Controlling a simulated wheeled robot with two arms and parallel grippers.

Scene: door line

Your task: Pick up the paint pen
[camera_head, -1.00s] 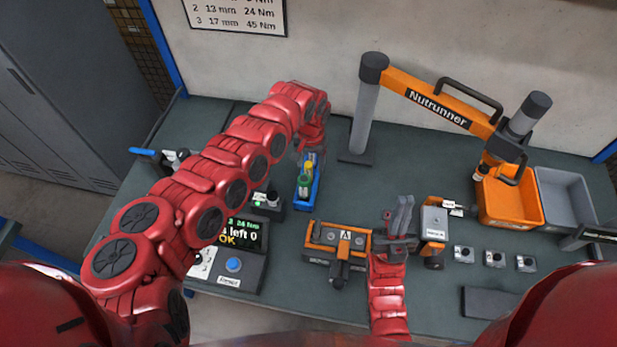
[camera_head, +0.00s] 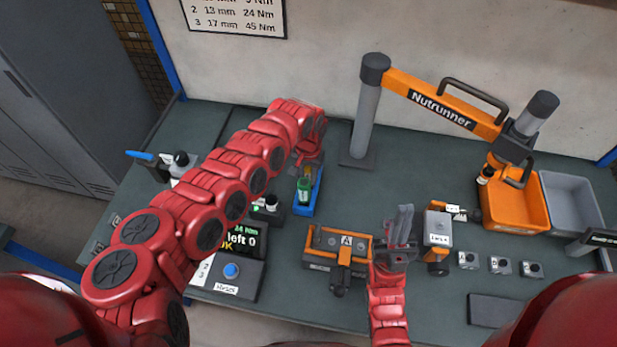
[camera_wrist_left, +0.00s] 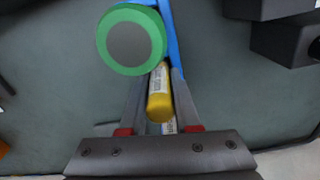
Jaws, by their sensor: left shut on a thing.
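The paint pen (camera_wrist_left: 160,98), with a yellow body and a pale label, is between the two fingers of my left gripper (camera_wrist_left: 157,100) in the left wrist view. The gripper is shut on it. In the head view my left gripper (camera_head: 308,166) is at the far end of the blue tray (camera_head: 314,200), and the pen is mostly hidden there. A green capped bottle (camera_head: 303,190) stands in the tray beside the gripper; its round green top (camera_wrist_left: 131,40) is close to the pen in the wrist view. My right gripper (camera_head: 403,225) points up over the bench, its finger gap unclear.
An orange fixture (camera_head: 322,240) and a grey box device (camera_head: 438,225) flank my right gripper. The nutrunner arm (camera_head: 440,102) stands behind, with orange (camera_head: 520,215) and grey (camera_head: 575,215) bins at right. A display box (camera_head: 240,270) is front left.

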